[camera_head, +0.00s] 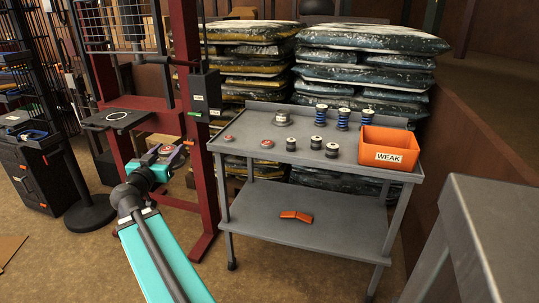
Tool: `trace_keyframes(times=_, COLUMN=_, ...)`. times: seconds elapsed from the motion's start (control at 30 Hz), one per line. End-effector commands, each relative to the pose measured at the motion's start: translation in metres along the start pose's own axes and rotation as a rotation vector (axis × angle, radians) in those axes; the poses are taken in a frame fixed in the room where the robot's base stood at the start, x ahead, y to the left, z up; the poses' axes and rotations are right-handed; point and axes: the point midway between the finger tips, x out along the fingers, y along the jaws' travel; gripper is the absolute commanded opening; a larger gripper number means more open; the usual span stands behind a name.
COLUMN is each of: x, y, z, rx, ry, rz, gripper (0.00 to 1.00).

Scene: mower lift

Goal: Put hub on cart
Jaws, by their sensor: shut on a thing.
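My gripper (164,160) is at the end of my teal arm, left of the cart. It is shut on a small dark piece with a reddish centre (168,150), which appears to be the hub; the jaws partly hide it. The cart (282,181) is a grey two-level table right of my gripper. The held piece is in front of the red frame, apart from the cart top.
On the cart top are two flat reddish discs (267,143), several small spools and blue springs (343,118), and an orange bin (410,143) marked WEAK. Orange pieces (296,216) lie on its lower shelf. A red lift frame (196,120) stands close to the cart's left.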

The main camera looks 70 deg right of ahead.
Motion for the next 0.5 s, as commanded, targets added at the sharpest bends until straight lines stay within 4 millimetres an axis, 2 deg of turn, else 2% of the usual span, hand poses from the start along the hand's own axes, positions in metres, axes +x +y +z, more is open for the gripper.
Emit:
trace_keyframes(times=0.2, x=0.026, y=0.039, z=-0.001, rx=0.001, ry=0.005, rz=0.033, gripper=0.01)
trace_keyframes(times=0.5, x=0.055, y=0.093, z=-0.006, rx=0.001, ry=0.004, rz=0.073, gripper=0.01)
